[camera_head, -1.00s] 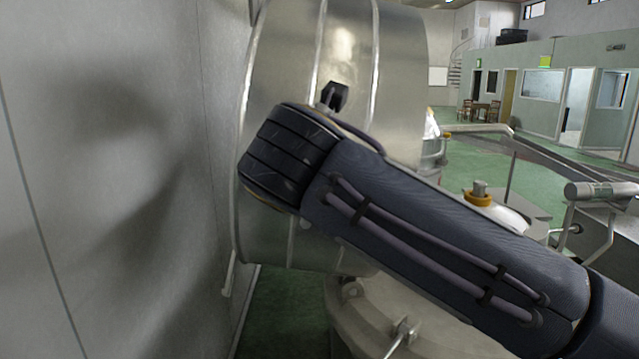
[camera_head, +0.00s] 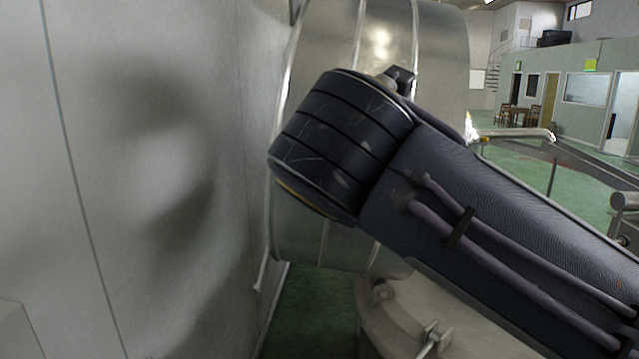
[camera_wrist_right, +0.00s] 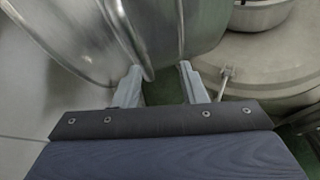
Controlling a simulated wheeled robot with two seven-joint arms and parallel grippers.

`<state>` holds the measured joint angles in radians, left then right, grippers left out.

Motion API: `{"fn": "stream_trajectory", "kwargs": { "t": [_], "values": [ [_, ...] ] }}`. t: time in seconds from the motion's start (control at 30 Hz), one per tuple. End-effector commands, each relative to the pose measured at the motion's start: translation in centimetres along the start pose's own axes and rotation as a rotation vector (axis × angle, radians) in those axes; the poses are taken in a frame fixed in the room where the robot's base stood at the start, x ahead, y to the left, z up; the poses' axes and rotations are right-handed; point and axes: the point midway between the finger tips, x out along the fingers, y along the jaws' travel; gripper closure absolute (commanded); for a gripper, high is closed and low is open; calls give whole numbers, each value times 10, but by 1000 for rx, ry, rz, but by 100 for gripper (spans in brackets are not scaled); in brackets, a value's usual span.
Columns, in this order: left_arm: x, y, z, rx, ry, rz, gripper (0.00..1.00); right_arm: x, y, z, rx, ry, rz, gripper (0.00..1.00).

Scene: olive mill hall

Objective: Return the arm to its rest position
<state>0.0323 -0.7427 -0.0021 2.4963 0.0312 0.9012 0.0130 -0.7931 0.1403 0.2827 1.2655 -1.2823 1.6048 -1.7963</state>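My right arm (camera_head: 500,215) crosses the head view from the lower right, with a dark ribbed joint (camera_head: 345,140) at its upper left end. The arm is bent in front of a large metal drum (camera_head: 340,235). The right gripper does not show clearly in the head view. In the right wrist view my right gripper (camera_wrist_right: 160,67) has its two grey fingers apart, with nothing held between them. The fingers point towards the drum's curved wall (camera_wrist_right: 145,25); I cannot tell whether they touch it. My left gripper is in neither view.
A plain grey wall (camera_head: 130,170) stands close on the left. A pale round vessel (camera_head: 400,320) with a metal latch is below the drum, also in the wrist view (camera_wrist_right: 270,65).

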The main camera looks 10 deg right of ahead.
Motion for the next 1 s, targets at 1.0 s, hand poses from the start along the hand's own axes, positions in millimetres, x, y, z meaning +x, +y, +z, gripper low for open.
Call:
{"fn": "stream_trajectory", "kwargs": {
  "t": [1.0],
  "values": [
    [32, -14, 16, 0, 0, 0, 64, 61, -264, -361, 2699, 547, -1064, 62]
  ]
}}
